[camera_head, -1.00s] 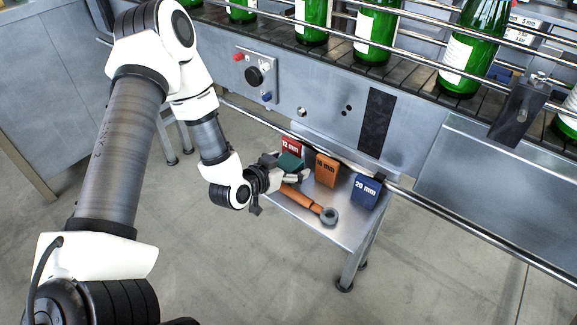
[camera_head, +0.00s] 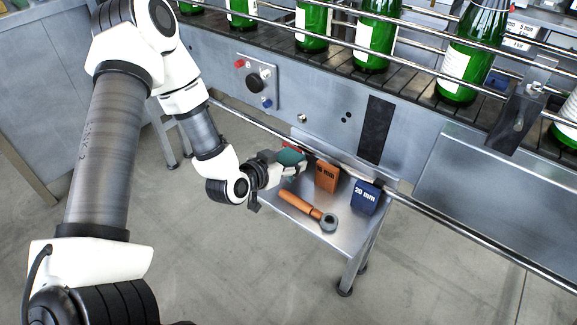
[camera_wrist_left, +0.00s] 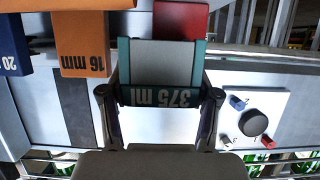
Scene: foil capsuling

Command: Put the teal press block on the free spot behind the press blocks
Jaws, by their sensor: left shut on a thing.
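My left gripper (camera_head: 291,168) is shut on the teal press block (camera_head: 290,155). In the left wrist view the teal block (camera_wrist_left: 161,70) is between the two fingers and bears the label "375 ml". In the head view it hides most of the red press block (camera_head: 294,147); the red one also shows beyond it in the left wrist view (camera_wrist_left: 181,18). The orange press block (camera_head: 327,177), marked 16 mm, and the blue press block (camera_head: 365,195), marked 20 mm, stand to the right on the small shelf. My right gripper is out of view.
A tool with an orange handle (camera_head: 300,205) and a grey ring lies on the shelf (camera_head: 335,238) in front of the blocks. A metal rail (camera_head: 420,205) runs along the machine. A control panel (camera_head: 256,80) and green bottles (camera_head: 375,35) on the conveyor are behind.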

